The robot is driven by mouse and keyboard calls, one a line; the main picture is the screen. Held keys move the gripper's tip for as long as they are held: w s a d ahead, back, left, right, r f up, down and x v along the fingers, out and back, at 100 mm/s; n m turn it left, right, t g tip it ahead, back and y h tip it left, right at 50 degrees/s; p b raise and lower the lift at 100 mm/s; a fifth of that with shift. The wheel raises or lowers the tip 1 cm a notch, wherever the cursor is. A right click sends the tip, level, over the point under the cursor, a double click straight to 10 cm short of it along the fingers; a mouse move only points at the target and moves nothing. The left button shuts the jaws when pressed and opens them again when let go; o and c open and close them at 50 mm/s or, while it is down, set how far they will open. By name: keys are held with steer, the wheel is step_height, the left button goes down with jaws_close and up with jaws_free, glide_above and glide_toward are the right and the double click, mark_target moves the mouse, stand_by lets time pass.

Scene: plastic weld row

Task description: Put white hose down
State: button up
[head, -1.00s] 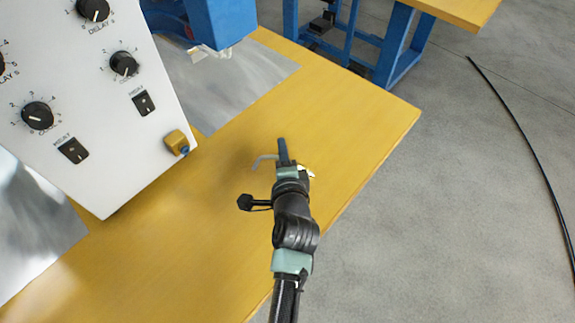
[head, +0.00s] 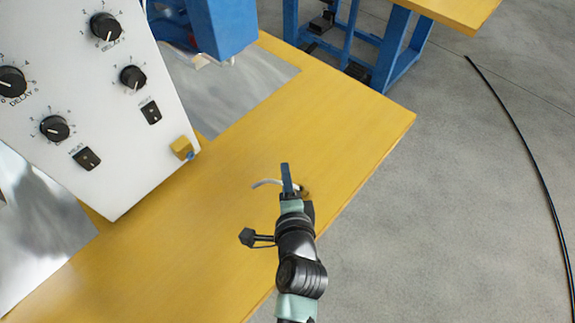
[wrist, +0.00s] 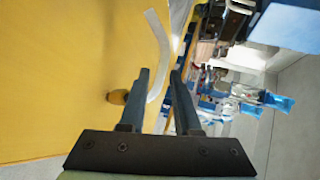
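The white hose (head: 266,183) is a short, bent, pale tube. In the head view it shows at my gripper's fingers, over the yellow table (head: 340,110) near its right edge. In the wrist view the hose (wrist: 158,48) runs from beyond the fingertips down into the gap between the fingers. My gripper (head: 286,168) points away over the table, its fingers (wrist: 160,74) apart with room beside the hose. I cannot tell whether the hose touches a finger or rests fully on the table.
A white control panel (head: 100,110) with black knobs stands at the left. A small brass-coloured block (head: 181,146) sits at its corner. A blue machine part (head: 222,28) and grey metal sheet lie behind. The table's far right part is clear. A black cable (head: 520,140) lies on the floor.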

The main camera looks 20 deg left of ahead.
steer(key=shift+s+d+r, duration=0.1)
steer(key=shift+s, duration=0.1)
step_height(320, 180, up, 7)
steer(key=s+d+p, duration=0.1)
steer(key=s+p, duration=0.1)
steer(key=p, duration=0.4)
steer(key=shift+s+d+p, duration=0.15)
steer(key=shift+s+p, duration=0.05)
steer(key=shift+p, duration=0.2)
